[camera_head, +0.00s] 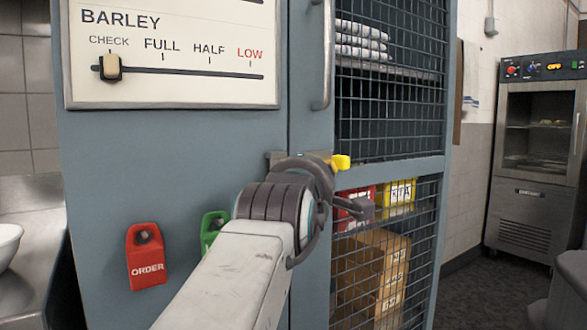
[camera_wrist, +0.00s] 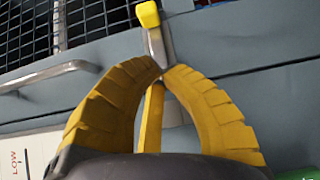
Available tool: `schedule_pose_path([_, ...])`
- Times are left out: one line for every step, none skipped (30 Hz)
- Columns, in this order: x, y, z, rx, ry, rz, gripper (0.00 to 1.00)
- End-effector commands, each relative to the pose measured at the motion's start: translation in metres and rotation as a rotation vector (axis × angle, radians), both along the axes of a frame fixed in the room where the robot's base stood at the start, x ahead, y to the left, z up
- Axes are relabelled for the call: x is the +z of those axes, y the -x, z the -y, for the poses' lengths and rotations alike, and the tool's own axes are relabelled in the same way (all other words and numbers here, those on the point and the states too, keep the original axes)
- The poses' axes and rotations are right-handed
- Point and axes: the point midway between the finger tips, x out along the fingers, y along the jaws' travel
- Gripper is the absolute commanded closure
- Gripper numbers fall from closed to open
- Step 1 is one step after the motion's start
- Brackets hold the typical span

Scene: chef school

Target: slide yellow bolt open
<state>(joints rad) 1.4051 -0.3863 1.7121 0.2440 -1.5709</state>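The yellow bolt shows in the wrist view as a yellow end block (camera_wrist: 148,14) on a silver stem, with a narrow yellow bar (camera_wrist: 152,115) between my fingers. In the head view its yellow end (camera_head: 341,162) sticks out past my wrist, on the cabinet's door edge. My gripper (camera_wrist: 166,70) has yellow ribbed fingers that bow outward and converge at the tips. The tips look closed in on the bolt where the bar meets the silver stem. The exact contact is hard to see. In the head view my arm hides most of the bolt.
The blue-grey cabinet has a mesh door (camera_head: 390,110) and a vertical metal handle (camera_head: 322,55). A BARLEY slider sign (camera_head: 180,90) stands above left. A red ORDER tag (camera_head: 146,268) and a green tag (camera_head: 209,222) hang left of my arm. An oven (camera_head: 535,180) stands far right.

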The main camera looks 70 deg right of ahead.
Motion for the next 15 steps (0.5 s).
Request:
schedule_pose_path([0.002, 0.002, -0.009, 0.000, 0.002, 0.000, 1.00])
schedule_pose_path([0.002, 0.002, -0.013, 0.000, 0.002, 0.000, 1.00])
schedule_pose_path([0.002, 0.003, -0.019, 0.000, 0.002, 0.000, 1.00])
schedule_pose_path([0.002, 0.004, -0.022, -0.001, 0.001, 0.000, 1.00])
schedule_pose_path([0.002, 0.005, -0.026, -0.001, 0.001, 0.000, 1.00])
schedule_pose_path([0.001, 0.005, -0.031, -0.001, 0.000, 0.000, 1.00])
schedule_pose_path([0.001, 0.006, -0.034, -0.001, 0.000, 0.000, 1.00])
schedule_pose_path([0.001, 0.006, -0.037, -0.001, 0.001, 0.000, 1.00])
schedule_pose_path([0.001, 0.007, -0.040, -0.001, 0.000, 0.000, 1.00])
schedule_pose_path([0.001, 0.007, -0.042, -0.001, 0.000, 0.000, 1.00])
schedule_pose_path([0.001, 0.008, -0.044, -0.001, 0.000, 0.000, 1.00])
schedule_pose_path([0.001, 0.008, -0.047, -0.001, 0.000, 0.000, 1.00])
schedule_pose_path([0.001, 0.008, -0.048, -0.001, 0.000, 0.000, 1.00])
schedule_pose_path([0.000, 0.009, -0.049, -0.001, 0.000, 0.000, 1.00])
schedule_pose_path([0.000, 0.009, -0.050, -0.001, 0.000, 0.000, 1.00])
